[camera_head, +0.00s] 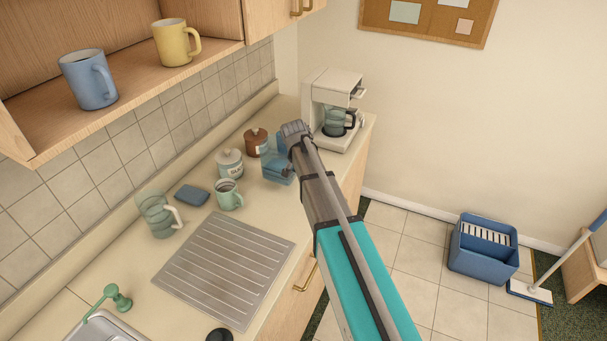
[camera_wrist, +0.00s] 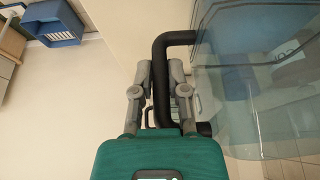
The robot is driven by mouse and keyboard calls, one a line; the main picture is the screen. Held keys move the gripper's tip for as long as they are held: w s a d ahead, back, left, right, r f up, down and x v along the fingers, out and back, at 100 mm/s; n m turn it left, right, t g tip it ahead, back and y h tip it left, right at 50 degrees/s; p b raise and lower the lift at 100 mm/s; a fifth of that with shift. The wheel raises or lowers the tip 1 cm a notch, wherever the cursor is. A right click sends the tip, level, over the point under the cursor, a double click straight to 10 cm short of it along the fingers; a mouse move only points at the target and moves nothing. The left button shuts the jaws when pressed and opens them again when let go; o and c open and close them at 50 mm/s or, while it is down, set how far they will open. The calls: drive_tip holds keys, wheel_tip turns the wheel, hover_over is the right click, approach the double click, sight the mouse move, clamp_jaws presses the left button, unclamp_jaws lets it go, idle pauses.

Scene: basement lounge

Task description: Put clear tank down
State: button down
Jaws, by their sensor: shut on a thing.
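The clear tank (camera_head: 277,169) is a bluish see-through container near the right edge of the counter, in front of the coffee maker. In the wrist view the tank (camera_wrist: 262,85) fills the right side, with a black handle (camera_wrist: 163,62) on its left. My gripper (camera_head: 293,132) is over the tank in the head view. In the wrist view my gripper (camera_wrist: 160,80) has a finger on each side of the handle and is shut on it. The tank's base is partly hidden, so I cannot tell whether it touches the counter.
A white coffee maker (camera_head: 332,97) with a carafe stands behind. A brown canister (camera_head: 255,142), a white canister (camera_head: 230,163), a green mug (camera_head: 228,194), a blue sponge (camera_head: 192,195) and a clear pitcher (camera_head: 157,214) stand left of the tank. A ridged drainboard (camera_head: 222,268) lies in front.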

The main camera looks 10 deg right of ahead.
idle(0.3)
drive_tip(key=shift+w+a+f+b, duration=0.1)
drive_tip(key=shift+w+f+b, duration=0.35)
drive_tip(key=shift+f+b, duration=1.55)
drive_tip(key=shift+b, duration=0.05)
drive_tip(key=shift+f, duration=0.25)
drive_tip(key=c, duration=0.6)
unclamp_jaws()
drive_tip(key=shift+c, duration=0.2)
drive_tip(key=shift+r, duration=0.2)
drive_tip(key=shift+s+a+r+p, duration=0.1)
drive_tip(key=shift+s+r+p, duration=0.15)
drive_tip(key=shift+r+p, duration=0.4)
drive_tip(key=p+v, duration=1)
drive_tip(key=shift+s+r, duration=0.2)
drive_tip(key=shift+r, duration=0.15)
